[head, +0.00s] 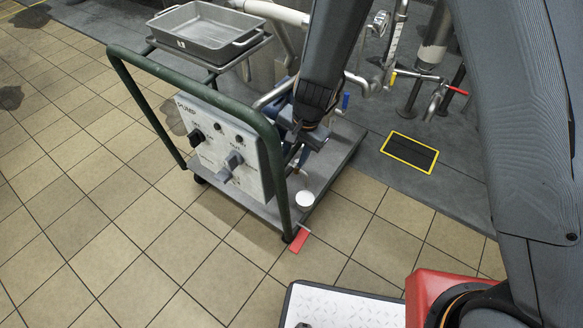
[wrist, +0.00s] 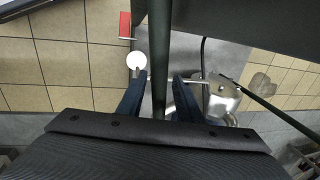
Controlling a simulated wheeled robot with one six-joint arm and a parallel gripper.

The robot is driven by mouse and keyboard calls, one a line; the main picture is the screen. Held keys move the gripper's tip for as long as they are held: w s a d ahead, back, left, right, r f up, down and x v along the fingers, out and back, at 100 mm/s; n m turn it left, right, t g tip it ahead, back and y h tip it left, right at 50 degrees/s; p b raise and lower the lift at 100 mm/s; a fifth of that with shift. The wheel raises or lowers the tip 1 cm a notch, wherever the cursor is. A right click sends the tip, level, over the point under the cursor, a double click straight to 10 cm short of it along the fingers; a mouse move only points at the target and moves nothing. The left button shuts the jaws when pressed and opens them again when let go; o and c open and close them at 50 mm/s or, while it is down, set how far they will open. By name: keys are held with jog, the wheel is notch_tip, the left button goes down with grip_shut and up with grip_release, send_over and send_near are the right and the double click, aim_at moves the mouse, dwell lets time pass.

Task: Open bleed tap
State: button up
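My gripper (head: 299,155) reaches down over the pump cart, beside its green frame. In the wrist view its two dark blue fingers (wrist: 159,90) stand apart, with the green rail (wrist: 160,45) showing along the gap between them. Whether the rail lies between the fingers or past them, I cannot tell. No bleed tap can be made out for certain. A thin metal rod (wrist: 200,80) crosses near the right fingertip, and a silver pump part (wrist: 223,98) lies to its right. A white round cup or disc (head: 305,200) sits on the cart deck below the gripper; it also shows in the wrist view (wrist: 136,60).
The cart carries a control panel (head: 222,150) with knobs and a grey tray (head: 205,32) on top. A red pedal (head: 298,240) sticks out at its front corner. Pipes with a yellow lever (head: 410,75) and a red lever (head: 457,90) stand behind. The tiled floor at left is clear.

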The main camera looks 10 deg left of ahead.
aim_at(290, 169)
jog(key=f, duration=0.2)
jog(key=f+b, duration=0.1)
jog(key=f, duration=0.1)
jog(key=a+f+b, duration=0.1)
jog(key=f, duration=0.1)
jog(key=shift+w+f, duration=0.25)
grip_shut()
